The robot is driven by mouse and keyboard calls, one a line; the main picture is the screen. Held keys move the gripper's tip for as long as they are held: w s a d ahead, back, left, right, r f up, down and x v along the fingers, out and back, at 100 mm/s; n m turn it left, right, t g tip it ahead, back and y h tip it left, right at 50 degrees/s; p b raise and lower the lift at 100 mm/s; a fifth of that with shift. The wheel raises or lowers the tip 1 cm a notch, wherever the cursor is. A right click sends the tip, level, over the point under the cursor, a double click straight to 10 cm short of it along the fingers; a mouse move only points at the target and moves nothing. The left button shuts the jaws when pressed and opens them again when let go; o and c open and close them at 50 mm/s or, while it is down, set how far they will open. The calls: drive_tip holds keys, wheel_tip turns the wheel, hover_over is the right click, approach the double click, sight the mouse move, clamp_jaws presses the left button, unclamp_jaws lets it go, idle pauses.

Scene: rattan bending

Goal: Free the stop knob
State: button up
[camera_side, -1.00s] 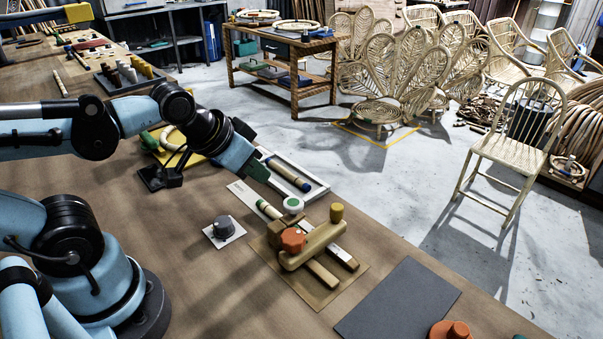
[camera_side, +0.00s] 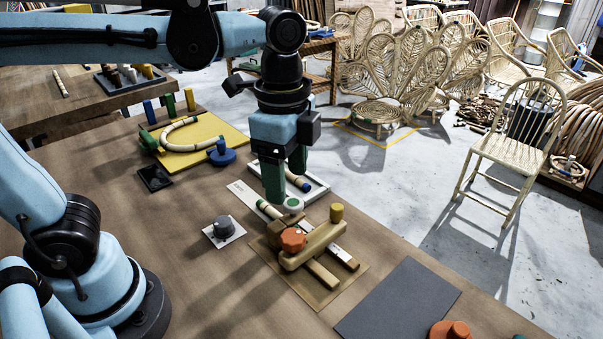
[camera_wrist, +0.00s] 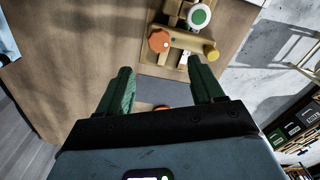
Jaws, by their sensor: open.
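A tan wooden fixture (camera_side: 322,246) stands on a thin brown board on the bench. It carries an orange lobed knob (camera_side: 292,240), a mustard round knob (camera_side: 337,212) and a white disc with a green centre (camera_side: 292,205). I cannot tell for certain which is the stop knob. The orange knob also shows in the wrist view (camera_wrist: 159,41), with the white-green disc (camera_wrist: 199,16) and the mustard knob (camera_wrist: 212,53). My gripper (camera_side: 286,178) points down with green fingers apart and empty, above and behind the fixture, touching nothing I can see.
A white tray (camera_side: 316,190) with a rod lies behind. A yellow board (camera_side: 205,130) holds a bent rattan piece. A dark grey mat (camera_side: 398,302) lies clear at front right.

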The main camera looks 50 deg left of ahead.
sight(289, 235)
drive_tip(key=shift+d+f, duration=0.1)
drive_tip(key=shift+f, duration=5.85)
drive_tip(key=shift+c, duration=0.2)
drive_tip(key=c, duration=1)
